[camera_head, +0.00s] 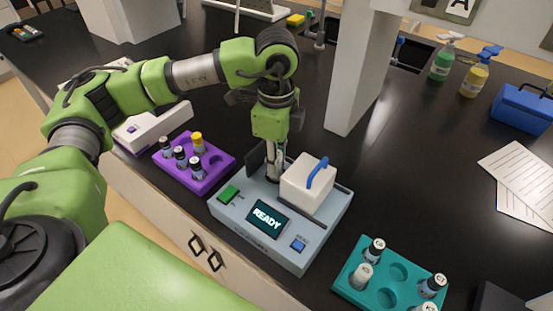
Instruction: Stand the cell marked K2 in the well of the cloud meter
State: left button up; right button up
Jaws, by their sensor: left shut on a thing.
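The cloud meter (225,218) is a pale blue-grey box on the black bench, with a lit screen (267,218) reading READY. My left gripper (273,174) points down at the back left of the meter's top, beside the white lid block. It is shut on a cell, mostly hidden between the fingers, so its mark cannot be read. The well is hidden behind the fingers; I cannot tell whether the cell is inside it. The white lid block (304,188) with a blue handle sits on the right of the meter's top. My right gripper is out of view.
A purple rack (212,176) with several cells, one yellow-capped, stands left of the meter. A teal rack (372,293) with several cells stands at the front right. A white pillar (358,75) rises behind the meter. Papers (520,175) and a blue box (522,108) lie right.

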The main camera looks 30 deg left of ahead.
pick_arm(q)
jog(key=shift+f, duration=0.1)
jog(key=shift+f+b, duration=0.65)
jog(key=shift+b, duration=0.1)
jog(key=o, duration=1.6)
jog(key=shift+r, duration=0.1)
jog(key=shift+r+p, duration=2.2)
jog(key=shift+r, duration=1.25)
